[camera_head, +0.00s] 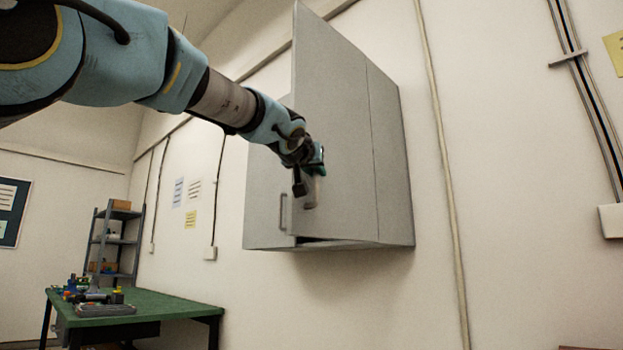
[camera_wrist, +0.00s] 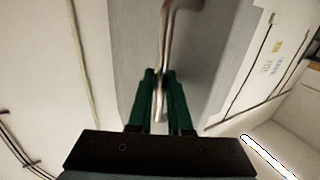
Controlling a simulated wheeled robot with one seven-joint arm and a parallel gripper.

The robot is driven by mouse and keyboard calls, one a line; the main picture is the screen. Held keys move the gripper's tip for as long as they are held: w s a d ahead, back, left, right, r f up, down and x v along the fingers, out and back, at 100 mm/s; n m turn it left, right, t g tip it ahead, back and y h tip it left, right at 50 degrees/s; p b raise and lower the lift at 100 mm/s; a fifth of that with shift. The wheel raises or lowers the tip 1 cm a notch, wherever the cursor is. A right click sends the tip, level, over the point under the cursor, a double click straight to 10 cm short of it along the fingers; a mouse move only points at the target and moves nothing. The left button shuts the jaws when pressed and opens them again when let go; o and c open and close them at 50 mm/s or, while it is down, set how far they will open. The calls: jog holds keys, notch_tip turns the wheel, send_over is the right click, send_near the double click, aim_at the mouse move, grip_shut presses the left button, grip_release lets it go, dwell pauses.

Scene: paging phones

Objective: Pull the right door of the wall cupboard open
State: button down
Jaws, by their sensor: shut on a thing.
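The grey wall cupboard (camera_head: 392,160) hangs on the pale wall in the head view. Its right door (camera_head: 340,110) stands partly open, its left edge swung out from the body, with a dark gap along the bottom. My gripper (camera_head: 314,172) is at this door's handle (camera_head: 311,190), near its lower left edge. In the wrist view, the green fingers of my gripper (camera_wrist: 163,85) are shut on the metal handle (camera_wrist: 174,25), one on each side. The left door (camera_head: 262,195) looks shut, with its own bar handle (camera_head: 283,211). My gripper partly hides the right door's handle.
A green-topped workbench (camera_head: 150,304) with tools and small parts stands at lower left. A metal shelf rack (camera_head: 112,245) is behind it. Cable conduits (camera_head: 447,170) run down the wall right of the cupboard. The space below the cupboard is clear.

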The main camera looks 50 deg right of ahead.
jog(key=shift+w+a, duration=0.2)
jog(key=shift+w, duration=0.05)
jog(key=c, duration=1.1)
grip_release()
jog(key=shift+a+r, duration=0.15)
jog(key=shift+o, duration=1.3)
jog(key=shift+s, duration=0.1)
jog(key=b+v, duration=0.4)
jog(key=v, duration=0.6)
jog(key=shift+s+a, duration=0.25)
jog(key=shift+a, duration=0.05)
